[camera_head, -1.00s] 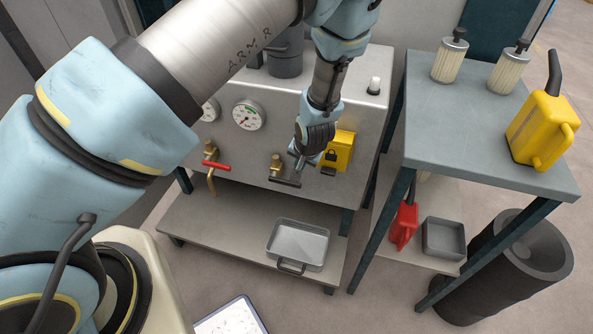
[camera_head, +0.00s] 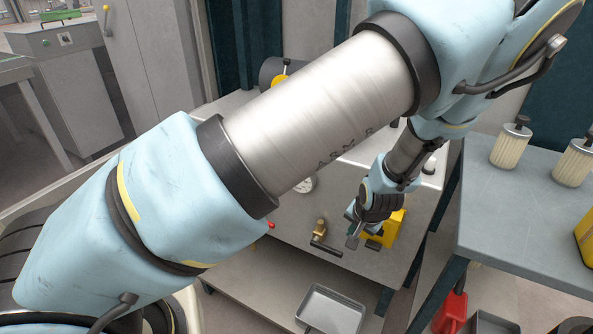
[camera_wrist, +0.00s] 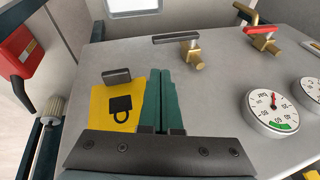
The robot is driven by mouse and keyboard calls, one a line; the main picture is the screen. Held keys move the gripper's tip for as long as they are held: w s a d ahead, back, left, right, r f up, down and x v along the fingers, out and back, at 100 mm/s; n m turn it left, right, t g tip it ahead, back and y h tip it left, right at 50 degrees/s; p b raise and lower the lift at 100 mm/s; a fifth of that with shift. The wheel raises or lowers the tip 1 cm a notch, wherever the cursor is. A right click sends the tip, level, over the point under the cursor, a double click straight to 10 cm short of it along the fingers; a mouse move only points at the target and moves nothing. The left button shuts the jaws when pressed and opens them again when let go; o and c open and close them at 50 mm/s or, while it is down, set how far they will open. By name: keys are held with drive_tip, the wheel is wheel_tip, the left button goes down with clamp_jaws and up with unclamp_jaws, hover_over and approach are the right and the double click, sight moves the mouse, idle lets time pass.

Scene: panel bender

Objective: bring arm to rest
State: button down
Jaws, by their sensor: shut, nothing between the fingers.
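My gripper (camera_head: 362,236) is at the front of the grey machine panel, in front of the yellow lock box (camera_head: 391,229) in the head view. In the wrist view my gripper (camera_wrist: 161,130) shows its two dark green fingers side by side with nothing between them. The yellow lock box (camera_wrist: 114,110), with a black padlock mark, lies just left of the fingers there and is partly hidden. Whether the gripper touches it I cannot tell. My arm stretches across the head view and hides much of the machine.
A brass valve with a dark handle (camera_wrist: 190,50) and one with a red handle (camera_wrist: 262,32) stick out of the panel, near a gauge (camera_wrist: 271,112). A metal tray (camera_head: 331,310) sits on the lower shelf. A side table (camera_head: 500,225) with filters stands at the right.

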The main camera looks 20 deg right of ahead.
drive_tip(key=w+a+r+n+g, duration=0.25)
drive_tip(key=w+a+r, duration=0.4)
drive_tip(key=a, duration=0.35)
drive_tip(key=w+a+r+n+g, duration=0.1)
drive_tip(key=w+a+r+n, duration=0.35)
drive_tip(key=a+r, duration=0.45)
drive_tip(key=s+a+r+n, duration=0.1)
drive_tip(key=a+r, duration=0.3)
drive_tip(key=a, duration=0.7)
drive_tip(key=s+a+r+n, duration=0.2)
drive_tip(key=a+r, duration=0.2)
drive_tip(key=a, duration=0.7)
drive_tip(key=shift+a+r+t+y, duration=0.15)
drive_tip(key=shift+r+t+y, duration=0.2)
drive_tip(key=shift+y, duration=0.05)
